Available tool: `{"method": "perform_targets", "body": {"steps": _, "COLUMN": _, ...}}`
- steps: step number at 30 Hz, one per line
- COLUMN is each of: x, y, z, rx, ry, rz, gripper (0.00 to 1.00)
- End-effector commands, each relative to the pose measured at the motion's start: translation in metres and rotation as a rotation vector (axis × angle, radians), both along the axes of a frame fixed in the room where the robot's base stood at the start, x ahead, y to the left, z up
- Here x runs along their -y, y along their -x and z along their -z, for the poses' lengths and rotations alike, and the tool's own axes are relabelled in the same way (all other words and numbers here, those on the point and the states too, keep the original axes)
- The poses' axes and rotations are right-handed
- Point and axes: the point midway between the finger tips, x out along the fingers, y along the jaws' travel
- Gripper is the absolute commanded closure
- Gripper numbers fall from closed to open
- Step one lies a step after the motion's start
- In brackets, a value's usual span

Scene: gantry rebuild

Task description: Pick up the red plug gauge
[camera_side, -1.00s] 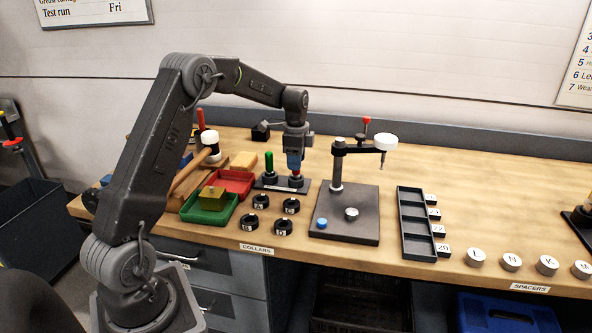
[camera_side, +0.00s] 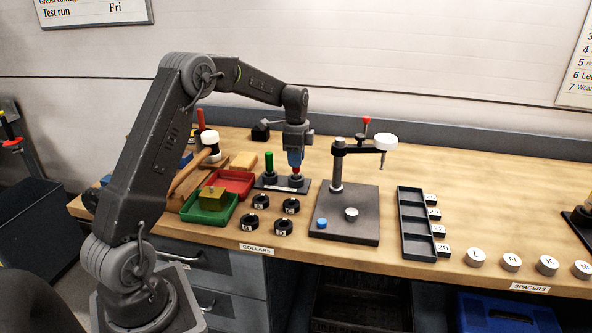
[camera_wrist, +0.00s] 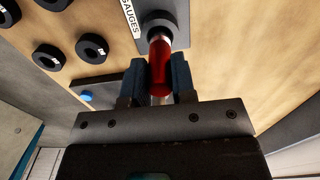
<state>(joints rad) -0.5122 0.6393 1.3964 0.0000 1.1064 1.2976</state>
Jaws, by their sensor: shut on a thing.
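The red plug gauge (camera_wrist: 160,62) is upright between my gripper's blue fingers in the wrist view. My gripper (camera_wrist: 161,82) is shut on its red handle. In the side view my gripper (camera_side: 295,168) points down over the right end of the dark gauge stand (camera_side: 270,187). The gauge's lower end still appears to be at the stand, and I cannot tell whether it is seated or slightly lifted. The green plug gauge (camera_side: 269,162) stands upright at the left of the same stand.
Several black collars (camera_side: 261,201) lie in front of the stand. A red tray (camera_side: 238,180) and a green tray (camera_side: 222,215) holding a brass block are to the left. The space above the gauge stand is taken by my arm.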

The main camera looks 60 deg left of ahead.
Motion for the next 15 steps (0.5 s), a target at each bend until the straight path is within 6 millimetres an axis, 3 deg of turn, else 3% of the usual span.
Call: {"method": "perform_targets", "body": {"steps": 15, "x": 0.0, "y": -0.001, "z": -0.051, "rx": 0.004, "ry": -0.002, "rz": 0.0, "gripper": 1.0}}
